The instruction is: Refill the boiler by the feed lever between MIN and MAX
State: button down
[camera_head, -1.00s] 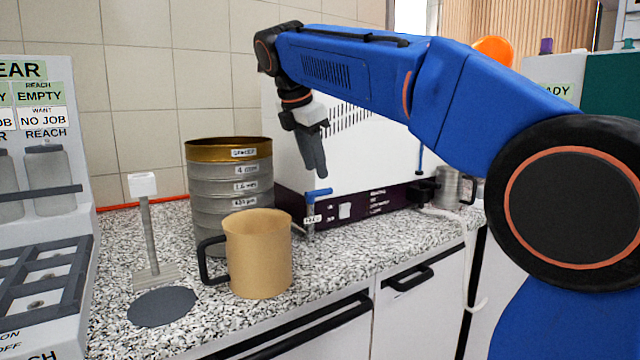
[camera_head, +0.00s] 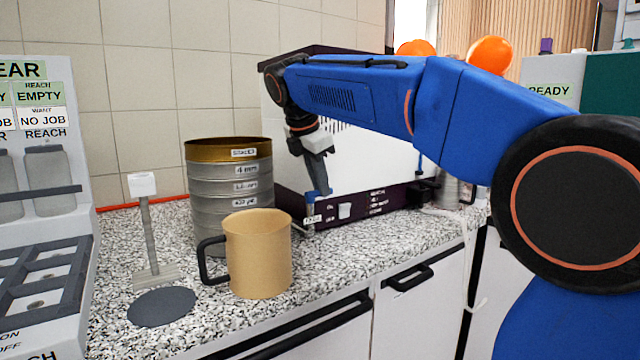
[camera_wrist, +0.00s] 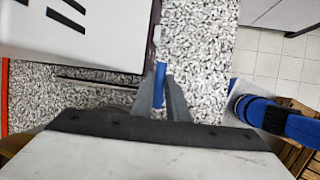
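The white boiler machine (camera_head: 375,165) with its dark purple base panel (camera_head: 375,203) stands at the back of the counter. The blue feed lever (camera_head: 319,193) rises on a grey post at the panel's front left, beside a small white label. My gripper (camera_head: 318,178) is over the lever from above. In the wrist view my gripper (camera_wrist: 162,90) has its two grey fingers apart, one on each side of the blue lever (camera_wrist: 159,84); whether they touch it is unclear. The panel lettering and any MIN and MAX marks are too small to read.
A tan mug (camera_head: 260,255) stands in front of a sieve stack (camera_head: 230,190), left of the lever. A grey disc (camera_head: 162,306) and a white-topped stand (camera_head: 147,230) are farther left. A metal cup (camera_head: 450,188) is at the right. Speckled counter (camera_head: 350,250) is clear before the machine.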

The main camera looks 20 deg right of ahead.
jog(key=shift+m, duration=0.3)
jog(key=shift+s+a+m+g+h, duration=0.15)
jog(key=shift+m+g, duration=0.25)
jog(key=shift+m, duration=0.55)
jog(key=shift+s+d+m+g+h, duration=0.1)
jog(key=shift+s+m+g+h, duration=0.25)
jog(key=shift+m, duration=0.65)
jog(key=shift+s+a+m+g+h, duration=0.15)
jog(key=shift+m+g, duration=0.3)
jog(key=shift+m, duration=0.5)
jog(key=c, duration=1.7)
grip_release()
jog(key=shift+r, duration=0.1)
